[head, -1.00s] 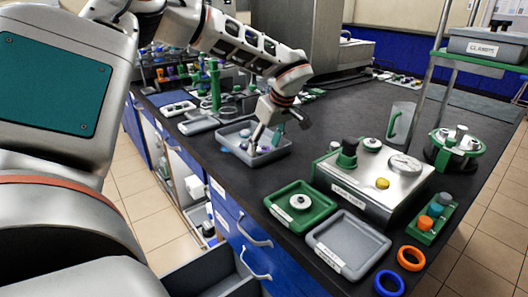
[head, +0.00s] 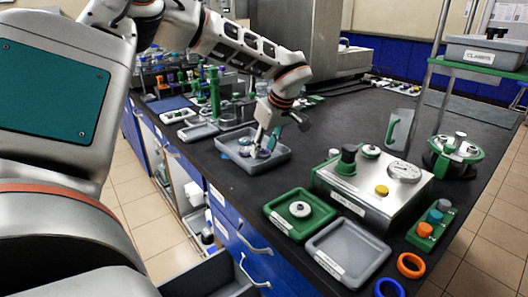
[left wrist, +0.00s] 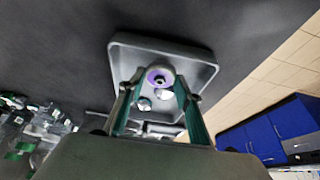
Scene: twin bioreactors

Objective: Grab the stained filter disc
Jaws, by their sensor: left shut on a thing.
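A round disc with a purple-stained rim and a pale, dark-centred hub (left wrist: 160,77) is between the two fingers of my left gripper (left wrist: 157,92) in the left wrist view. The fingers are shut on it. In the head view, my left gripper (head: 264,144) points down over a grey tray (head: 282,159) on the black bench, with the disc largely hidden by the fingers. Small pale round pieces also show in the tray, one of them (left wrist: 143,103) beside the left finger in the wrist view. Whether the disc touches the tray floor is unclear. My right gripper is out of view.
A green tray (head: 272,211) with a white disc and an empty grey tray (head: 348,250) sit at the front edge. A metal filter unit with a gauge (head: 404,168) stands behind them. Orange (head: 411,265) and blue rings lie nearby. Bench space right of my gripper is clear.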

